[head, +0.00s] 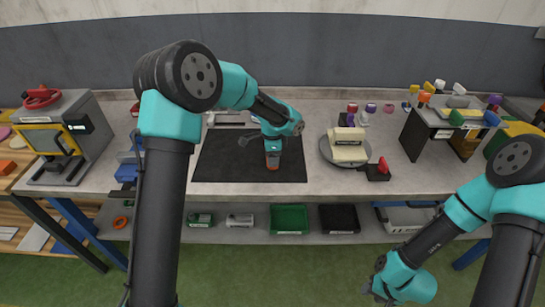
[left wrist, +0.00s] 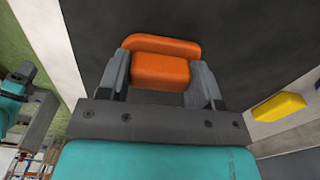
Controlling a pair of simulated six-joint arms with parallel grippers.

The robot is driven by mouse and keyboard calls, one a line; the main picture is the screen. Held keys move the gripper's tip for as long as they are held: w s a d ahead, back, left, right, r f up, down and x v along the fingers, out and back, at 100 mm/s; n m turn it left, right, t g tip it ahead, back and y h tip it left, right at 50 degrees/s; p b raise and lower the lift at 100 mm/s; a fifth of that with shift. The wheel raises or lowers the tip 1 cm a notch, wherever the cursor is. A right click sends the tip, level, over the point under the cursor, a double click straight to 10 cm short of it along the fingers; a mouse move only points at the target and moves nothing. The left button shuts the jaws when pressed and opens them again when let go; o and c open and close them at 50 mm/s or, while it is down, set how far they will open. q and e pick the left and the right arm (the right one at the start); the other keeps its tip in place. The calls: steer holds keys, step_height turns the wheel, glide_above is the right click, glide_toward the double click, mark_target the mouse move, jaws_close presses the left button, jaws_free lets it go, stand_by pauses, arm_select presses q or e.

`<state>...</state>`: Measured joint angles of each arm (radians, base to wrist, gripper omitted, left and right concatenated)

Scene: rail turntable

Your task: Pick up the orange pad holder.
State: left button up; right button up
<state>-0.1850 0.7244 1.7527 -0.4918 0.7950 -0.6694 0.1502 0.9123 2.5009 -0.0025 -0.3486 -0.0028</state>
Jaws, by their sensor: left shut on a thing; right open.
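The orange pad holder (left wrist: 160,68) sits between the two fingers of my left gripper (left wrist: 163,78) in the left wrist view, with a finger against each side. In the head view the orange pad holder (head: 272,163) shows just below my left gripper (head: 271,150), over the black mat (head: 215,165). I cannot tell whether it touches the mat. My right gripper (head: 375,291) is low at the front right, in front of the bench, open and empty.
A round grey turntable (head: 329,150) carrying a cream block (head: 349,145) stands right of the mat. A small dark box with a red knob (head: 382,165) is beside it. A grey machine (head: 70,135) stands at the left, and a rack with coloured handles (head: 455,112) at the right.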

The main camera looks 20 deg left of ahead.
arm_select(q)
steer(key=shift+r, duration=1.4)
steer(key=s+d+r, duration=0.1)
steer(key=s+d, duration=0.1)
steer(key=s, duration=0.5)
steer(key=s+d+r, duration=0.1)
steer(key=s+d, duration=0.1)
steer(key=s, duration=0.6)
steer(key=shift+s+d, duration=0.2)
steer(key=o, duration=0.3)
steer(key=shift+c, duration=1)
